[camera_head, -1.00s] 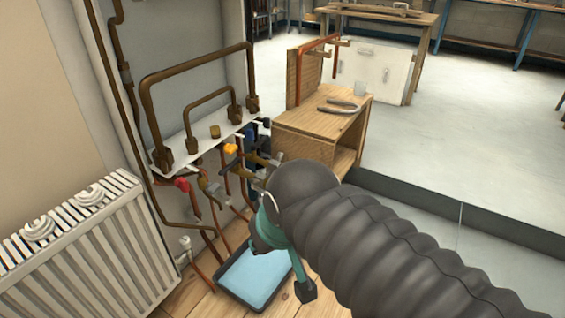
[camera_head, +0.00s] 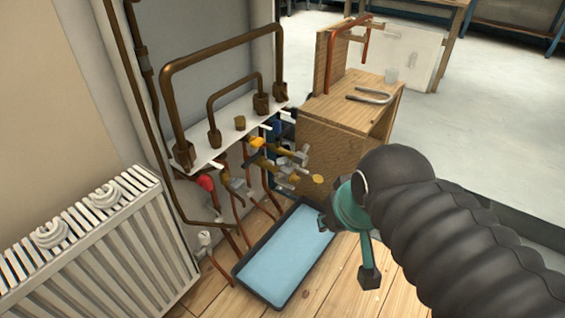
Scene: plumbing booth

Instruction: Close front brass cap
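A round brass cap (camera_head: 318,179) faces outward at the front end of the valve and pipe cluster, below the white shelf. I cannot tell from here whether it is fully seated. My gripper (camera_head: 346,228), teal with dark grey parts, is to the right of and below the cap in the picture, apart from it. It is over the right edge of the blue tray. My dark ribbed arm hides part of the gripper. No object shows in it, and I cannot tell its finger opening.
A white shelf (camera_head: 222,150) carries brown pipe loops and a small brass fitting (camera_head: 240,123). Red, yellow and blue valve handles crowd below it. A blue tray (camera_head: 285,262) lies on the floor. A radiator (camera_head: 100,245) stands left, a wooden box (camera_head: 335,150) behind.

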